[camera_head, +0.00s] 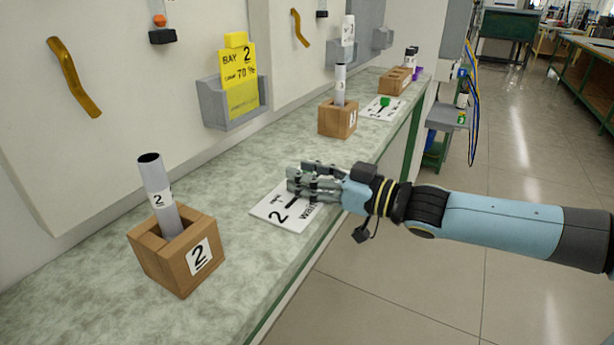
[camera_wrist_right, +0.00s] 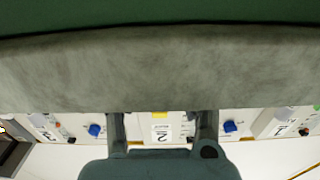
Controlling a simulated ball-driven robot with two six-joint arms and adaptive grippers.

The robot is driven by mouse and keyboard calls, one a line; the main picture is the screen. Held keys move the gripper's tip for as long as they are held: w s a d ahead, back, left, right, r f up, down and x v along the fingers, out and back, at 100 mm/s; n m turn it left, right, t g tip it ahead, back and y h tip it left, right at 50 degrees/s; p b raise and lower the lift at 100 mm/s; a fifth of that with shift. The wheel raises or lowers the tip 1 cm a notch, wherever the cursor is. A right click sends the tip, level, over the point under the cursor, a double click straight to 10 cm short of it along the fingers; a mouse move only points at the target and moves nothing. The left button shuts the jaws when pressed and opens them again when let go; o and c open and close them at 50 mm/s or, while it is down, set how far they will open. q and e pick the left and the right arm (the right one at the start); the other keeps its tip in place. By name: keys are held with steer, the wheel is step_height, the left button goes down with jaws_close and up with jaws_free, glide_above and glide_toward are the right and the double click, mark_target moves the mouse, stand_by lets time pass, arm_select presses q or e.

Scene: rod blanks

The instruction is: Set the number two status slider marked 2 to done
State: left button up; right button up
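The number two slider card (camera_head: 271,214) is a white plate marked 2. It lies on the green-grey counter, with part of a word like "wait" readable near its front edge. A dark slot shows on it. My right gripper (camera_head: 303,183) is over the card's right part and hides some of it, including any knob. I cannot tell whether it touches. In the right wrist view, the two fingers of this gripper (camera_wrist_right: 161,128) stand apart with nothing held between them. My left gripper is not in view.
A wooden block marked 2 (camera_head: 150,258) holds a grey rod (camera_head: 153,180) at the left. A wooden block marked 3 (camera_head: 329,121) and another slider card with a green knob (camera_head: 384,102) are farther back.

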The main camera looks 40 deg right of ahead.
jaws_close()
stand_by(0.3)
steer(key=d, duration=0.2)
steer(key=w+d, duration=0.1)
steer(key=d, duration=0.3)
steer(key=shift+w+b, duration=0.4)
steer(key=shift+c, duration=1.9)
jaws_free()
steer(key=o, duration=0.4)
steer(key=shift+d, duration=0.2)
